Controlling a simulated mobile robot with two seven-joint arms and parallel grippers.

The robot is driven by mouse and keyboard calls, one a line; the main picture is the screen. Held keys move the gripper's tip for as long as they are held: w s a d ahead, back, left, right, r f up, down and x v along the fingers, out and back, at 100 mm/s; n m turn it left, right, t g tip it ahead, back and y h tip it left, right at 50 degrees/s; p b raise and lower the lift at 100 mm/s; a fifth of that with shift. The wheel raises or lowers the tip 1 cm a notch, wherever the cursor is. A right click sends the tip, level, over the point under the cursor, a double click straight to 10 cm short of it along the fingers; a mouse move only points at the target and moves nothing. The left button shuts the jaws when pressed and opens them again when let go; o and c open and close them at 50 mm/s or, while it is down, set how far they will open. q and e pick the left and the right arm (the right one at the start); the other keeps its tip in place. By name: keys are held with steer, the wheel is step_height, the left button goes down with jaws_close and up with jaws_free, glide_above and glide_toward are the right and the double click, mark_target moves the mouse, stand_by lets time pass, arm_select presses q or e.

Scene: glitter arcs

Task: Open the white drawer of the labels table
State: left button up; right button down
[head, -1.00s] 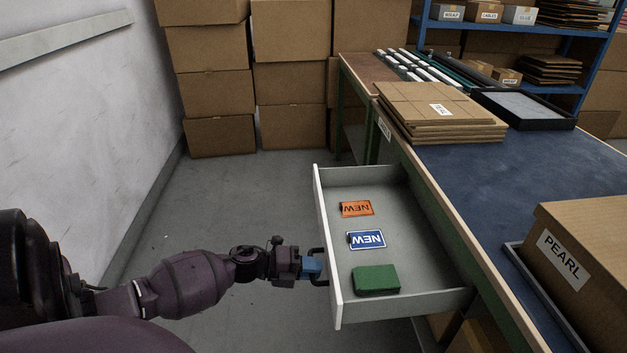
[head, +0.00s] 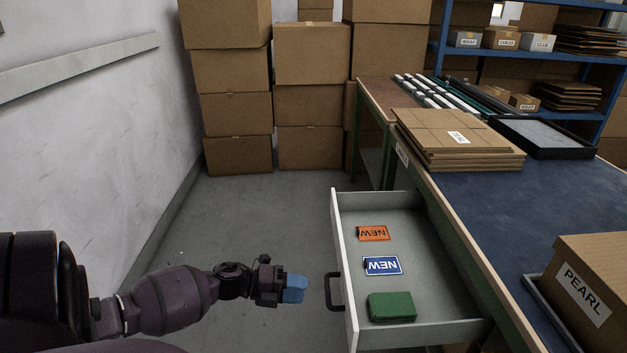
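The white drawer (head: 345,265) stands pulled out from the side of the labels table (head: 560,200), with its inside in view. Its dark handle (head: 334,291) is on the front panel, facing left. In the drawer lie an orange NEW label pack (head: 374,233), a blue NEW label pack (head: 382,265) and a green block (head: 391,306). My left gripper (head: 295,288), with blue fingertips, is to the left of the handle with a gap between them. I cannot tell how far its fingers are apart. My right gripper is not in view.
Flat cardboard sheets (head: 455,140), a black tray (head: 543,135) and a PEARL box (head: 590,290) are on the table. Stacked cartons (head: 235,120) stand at the back. A wall (head: 80,130) is on the left. Grey floor (head: 255,220) is clear between wall and drawer.

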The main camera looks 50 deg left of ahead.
arm_select(q)
steer(key=shift+v, duration=1.55)
